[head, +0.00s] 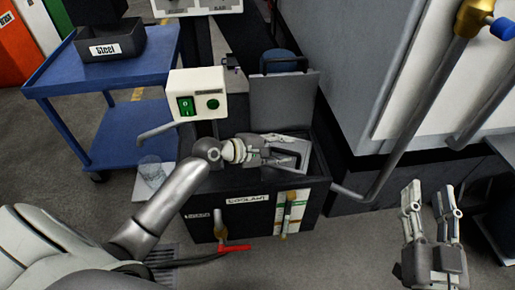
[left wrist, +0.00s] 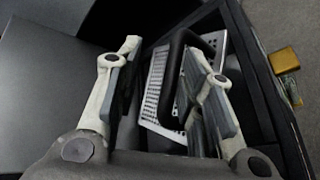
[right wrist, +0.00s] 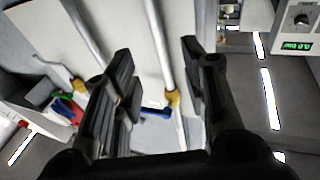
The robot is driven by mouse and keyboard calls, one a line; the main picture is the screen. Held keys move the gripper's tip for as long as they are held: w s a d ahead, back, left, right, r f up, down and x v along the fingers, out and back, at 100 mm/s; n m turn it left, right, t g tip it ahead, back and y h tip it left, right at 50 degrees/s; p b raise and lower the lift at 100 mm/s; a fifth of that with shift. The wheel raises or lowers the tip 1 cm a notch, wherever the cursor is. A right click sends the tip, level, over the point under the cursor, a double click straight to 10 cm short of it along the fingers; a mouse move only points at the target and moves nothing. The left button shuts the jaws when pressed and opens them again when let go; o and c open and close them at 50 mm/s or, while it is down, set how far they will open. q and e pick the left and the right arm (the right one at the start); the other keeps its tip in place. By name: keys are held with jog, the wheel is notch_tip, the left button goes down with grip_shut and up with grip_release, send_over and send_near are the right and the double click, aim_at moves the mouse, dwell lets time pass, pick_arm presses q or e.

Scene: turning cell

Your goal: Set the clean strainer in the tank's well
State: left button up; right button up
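The strainer, a light metal perforated basket with a black arched handle, shows in the left wrist view (left wrist: 158,85) and in the head view (head: 296,147). It sits at the opening of the dark coolant tank (head: 262,192); whether it is fully seated in the well I cannot tell. My left gripper (head: 275,148) is over the tank, its fingers apart with the strainer and part of the handle (left wrist: 172,70) showing between and beyond them. Its right finger hides part of the basket. My right gripper (head: 432,205) is open and empty, off to the right of the tank.
The tank's grey lid (head: 283,102) stands raised behind the opening. A white switch box (head: 198,93) is at its back left. A blue cart (head: 110,75) with a dark bin stands left. A clear cup (head: 151,168) is left of the tank. A pipe (head: 400,125) runs down at right.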

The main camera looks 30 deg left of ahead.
pick_arm(q)
jog(key=p+v, duration=0.3)
jog(key=v, duration=0.8)
jog(key=s+d+m+t+y, duration=0.1)
jog(key=s+d+m+y, duration=0.4)
jog(key=m, duration=1.3)
jog(key=s+d+f, duration=0.1)
jog(key=s+d, duration=0.3)
jog(key=shift+s+d+y, duration=0.25)
jog(key=shift+s+y, duration=0.05)
jog(key=shift+s, duration=0.1)
pick_arm(e)
jog(key=s+d+f+g+h, duration=0.1)
jog(key=s+f+g, duration=0.1)
jog(key=f+g, duration=0.2)
jog(key=s+d+f+g+h, duration=0.1)
jog(key=f+g, duration=0.3)
jog(key=f, duration=0.5)
jog(key=shift+s+d+h, duration=0.3)
jog(key=shift+s+d, duration=0.15)
jog(key=shift+d, duration=0.05)
jog(key=shift+r, duration=0.1)
